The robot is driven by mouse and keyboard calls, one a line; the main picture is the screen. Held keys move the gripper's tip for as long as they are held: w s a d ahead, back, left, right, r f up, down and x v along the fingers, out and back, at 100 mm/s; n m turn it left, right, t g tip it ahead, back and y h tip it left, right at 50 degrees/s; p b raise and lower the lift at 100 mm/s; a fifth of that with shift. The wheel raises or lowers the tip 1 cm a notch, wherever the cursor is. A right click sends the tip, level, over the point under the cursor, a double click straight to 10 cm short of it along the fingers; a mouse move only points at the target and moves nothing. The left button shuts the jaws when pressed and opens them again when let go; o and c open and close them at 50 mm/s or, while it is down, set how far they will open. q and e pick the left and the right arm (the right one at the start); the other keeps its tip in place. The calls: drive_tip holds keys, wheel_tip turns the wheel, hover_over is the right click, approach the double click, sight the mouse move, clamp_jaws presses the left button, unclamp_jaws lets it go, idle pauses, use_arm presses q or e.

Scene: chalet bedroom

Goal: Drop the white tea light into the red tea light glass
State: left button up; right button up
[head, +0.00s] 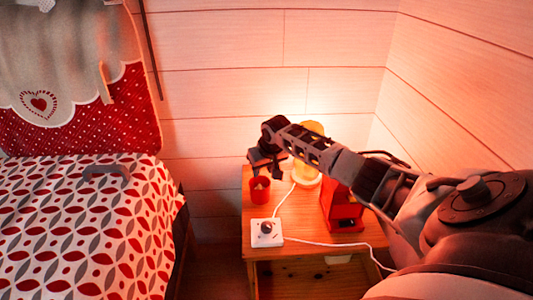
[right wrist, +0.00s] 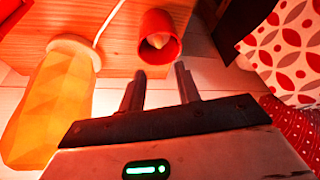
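The red tea light glass (head: 259,190) stands near the left edge of the wooden nightstand; it also shows in the right wrist view (right wrist: 171,50). A pale whitish object (right wrist: 160,40), apparently the white tea light, lies inside the glass and looks tilted. My right gripper (head: 265,170) is just above and behind the glass in the head view. In the right wrist view its two fingers (right wrist: 159,80) are apart with nothing between them, and their tips are close to the glass rim. My left gripper is not in view.
The nightstand (head: 290,245) also holds a lit yellow lamp (head: 308,180), a red box-like object (head: 342,208) and a white socket block (head: 267,235) with a white cable. The bed (head: 80,230) stands to the left, with a grey object (head: 106,170) on it. Wooden walls close off the back and right.

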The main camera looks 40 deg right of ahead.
drive_tip(key=d+p+v, duration=0.1)
drive_tip(key=v, duration=0.5)
drive_tip(key=s+a+f+n+t+y, duration=0.1)
drive_tip(key=s+a+f+n, duration=0.2)
drive_tip(key=a, duration=0.5)
drive_tip(key=s+a+f+y, duration=0.2)
drive_tip(key=s+a+f, duration=0.1)
drive_tip(key=a+f, duration=0.4)
drive_tip(key=s+a+f+n+t+y, duration=0.1)
drive_tip(key=s+a+f+n, duration=0.15)
drive_tip(key=a, duration=0.75)
drive_tip(key=s+a+r+t+y, duration=0.1)
drive_tip(key=s+a+r+t, duration=0.3)
drive_tip(key=s+a+r, duration=0.3)
drive_tip(key=s+a, duration=0.3)
drive_tip(key=s, duration=0.4)
drive_tip(key=shift+t, duration=0.4)
drive_tip(key=shift+r, duration=0.15)
